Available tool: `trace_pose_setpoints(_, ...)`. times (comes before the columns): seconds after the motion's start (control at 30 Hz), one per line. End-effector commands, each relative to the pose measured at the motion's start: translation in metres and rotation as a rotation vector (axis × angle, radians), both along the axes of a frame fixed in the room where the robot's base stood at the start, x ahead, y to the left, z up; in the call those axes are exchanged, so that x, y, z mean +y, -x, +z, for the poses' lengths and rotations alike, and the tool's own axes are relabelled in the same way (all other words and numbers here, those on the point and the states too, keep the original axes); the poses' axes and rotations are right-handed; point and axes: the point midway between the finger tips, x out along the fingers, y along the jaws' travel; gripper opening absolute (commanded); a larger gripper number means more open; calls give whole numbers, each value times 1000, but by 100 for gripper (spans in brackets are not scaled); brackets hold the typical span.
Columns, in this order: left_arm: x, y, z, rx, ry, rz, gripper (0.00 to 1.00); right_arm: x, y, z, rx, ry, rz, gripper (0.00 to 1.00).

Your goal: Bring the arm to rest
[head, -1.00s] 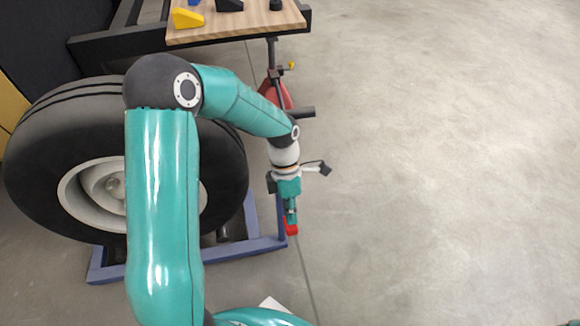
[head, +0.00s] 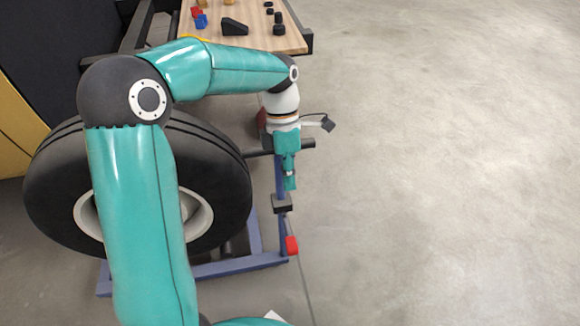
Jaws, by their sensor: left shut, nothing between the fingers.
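My left arm rises at the left of the head view and bends over the wheel to the right. My left gripper (head: 290,184) hangs fingers down at its end, shut and empty. It is above the blue frame of the wheel stand, just right of the wheel, apart from the bench. My right gripper is not in view.
A large black wheel (head: 60,185) stands in a blue frame (head: 230,266) with a red end piece (head: 291,246). Behind is a wooden bench (head: 262,30) with a black wedge (head: 235,27) and small coloured blocks. The concrete floor at the right is clear.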

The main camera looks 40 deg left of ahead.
Motion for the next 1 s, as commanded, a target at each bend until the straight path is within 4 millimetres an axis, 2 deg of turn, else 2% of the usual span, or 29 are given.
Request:
trace_pose_setpoints(0.1, 2, -2, 14, -1, 0, 0, 0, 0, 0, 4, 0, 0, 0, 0)
trace_pose_setpoints(0.27, 3, -2, 19, 0, 0, 1, 0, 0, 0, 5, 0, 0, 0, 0)
trace_pose_setpoints(0.37, 2, -2, 16, 8, 1, -1, 0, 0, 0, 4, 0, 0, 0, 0)
trace_pose_setpoints(0.47, -2, -1, 3, 43, 8, -13, 0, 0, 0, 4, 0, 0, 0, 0)
trace_pose_setpoints(0.57, -16, 15, -29, 153, 27, -49, 0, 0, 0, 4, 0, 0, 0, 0)
trace_pose_setpoints(0.67, -39, 43, -76, 266, 62, -101, 0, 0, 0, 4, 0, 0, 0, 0)
trace_pose_setpoints(0.73, -59, 64, -117, 279, 119, -198, 0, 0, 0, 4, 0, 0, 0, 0)
trace_pose_setpoints(0.83, -90, 99, -176, 198, 247, -419, 0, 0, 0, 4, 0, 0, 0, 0)
trace_pose_setpoints(0.9, -107, 118, -206, 98, 329, -582, 0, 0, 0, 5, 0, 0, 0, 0)
trace_pose_setpoints(1.0, -126, 142, -238, -59, 422, -810, 0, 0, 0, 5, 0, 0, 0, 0)
